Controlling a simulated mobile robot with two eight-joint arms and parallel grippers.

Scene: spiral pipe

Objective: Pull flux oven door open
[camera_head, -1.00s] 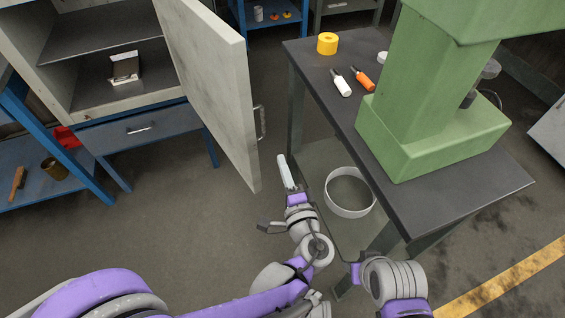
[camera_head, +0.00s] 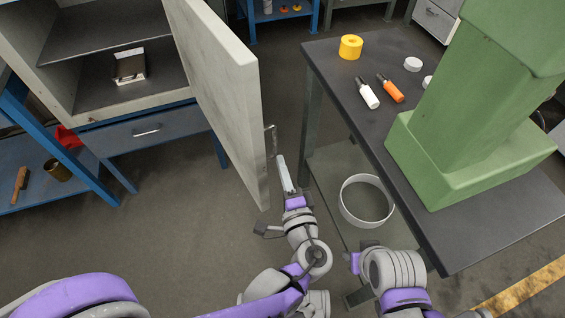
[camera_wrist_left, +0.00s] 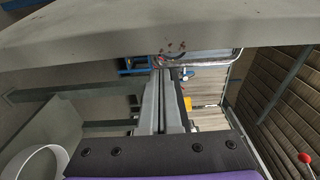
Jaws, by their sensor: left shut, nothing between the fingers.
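The oven door (camera_head: 225,100) is a thick pale grey panel and stands wide open, swung out from the oven cabinet (camera_head: 105,60). Its metal handle (camera_head: 271,140) is on the side facing the table. My left gripper (camera_head: 285,175) is shut and empty, its fingertips just below and right of the handle. In the left wrist view the door's edge (camera_wrist_left: 130,35) crosses the top, and the shut fingers (camera_wrist_left: 160,108) point toward the handle (camera_wrist_left: 205,56). I cannot tell whether they touch it. My right arm shows at the bottom, but its fingers do not show.
A dark table (camera_head: 335,85) with a green machine (camera_head: 450,130) stands to the right. On it are a yellow roll (camera_head: 351,47), a white bottle (camera_head: 367,93) and an orange bottle (camera_head: 390,89).

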